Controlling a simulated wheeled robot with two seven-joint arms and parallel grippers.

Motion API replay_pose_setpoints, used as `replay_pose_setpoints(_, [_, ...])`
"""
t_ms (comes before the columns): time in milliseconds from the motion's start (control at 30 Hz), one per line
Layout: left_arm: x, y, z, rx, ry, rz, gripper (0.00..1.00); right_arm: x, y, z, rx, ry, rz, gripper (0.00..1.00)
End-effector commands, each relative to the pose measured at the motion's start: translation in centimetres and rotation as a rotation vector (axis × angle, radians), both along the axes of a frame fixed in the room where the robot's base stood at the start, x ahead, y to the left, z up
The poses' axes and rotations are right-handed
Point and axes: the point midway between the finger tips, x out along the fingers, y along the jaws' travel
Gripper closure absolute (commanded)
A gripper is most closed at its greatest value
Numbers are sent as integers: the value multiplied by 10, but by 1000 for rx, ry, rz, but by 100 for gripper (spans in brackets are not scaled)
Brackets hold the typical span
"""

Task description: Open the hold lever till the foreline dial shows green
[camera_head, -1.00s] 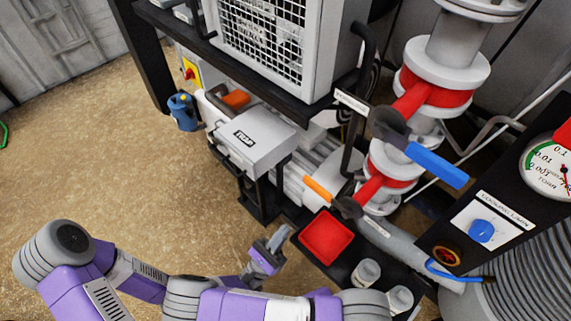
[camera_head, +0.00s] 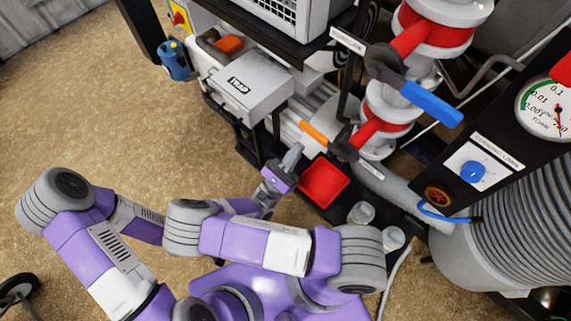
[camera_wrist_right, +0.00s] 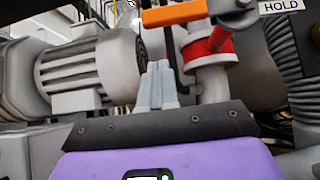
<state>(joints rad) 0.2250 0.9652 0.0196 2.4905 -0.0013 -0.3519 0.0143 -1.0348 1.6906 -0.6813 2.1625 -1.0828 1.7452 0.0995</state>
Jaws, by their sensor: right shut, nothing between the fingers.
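The hold lever (camera_head: 314,133) has an orange handle on a dark hub, and in the wrist view its handle (camera_wrist_right: 175,14) lies level beside a HOLD label (camera_wrist_right: 280,6). My right gripper (camera_head: 292,157) is shut and empty, just below and left of the handle in the head view. In the wrist view its closed fingertips (camera_wrist_right: 157,82) point up, below the handle's left end and apart from it. A round dial (camera_head: 545,105) with a green arc at its left sits at the right edge; its red needle points lower right, off the green. My left gripper is out of view.
A blue-handled lever (camera_head: 432,102) stands above right of the orange one. A red tray (camera_head: 324,182) and white jars (camera_head: 361,213) are close to my right gripper. The TRAP box (camera_head: 240,95) is at the left. Open floor lies further left.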

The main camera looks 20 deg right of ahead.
Motion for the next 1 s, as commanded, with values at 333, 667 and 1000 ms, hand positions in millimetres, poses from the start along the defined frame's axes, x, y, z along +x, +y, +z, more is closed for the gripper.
replay_pose_setpoints(333, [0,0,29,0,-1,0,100,3,-7,47,0,0,0,100])
replay_pose_setpoints(667, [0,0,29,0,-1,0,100,3,-7,49,-1,0,-1,100])
replay_pose_setpoints(1000, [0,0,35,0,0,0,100,1,-13,54,13,-32,-21,100])
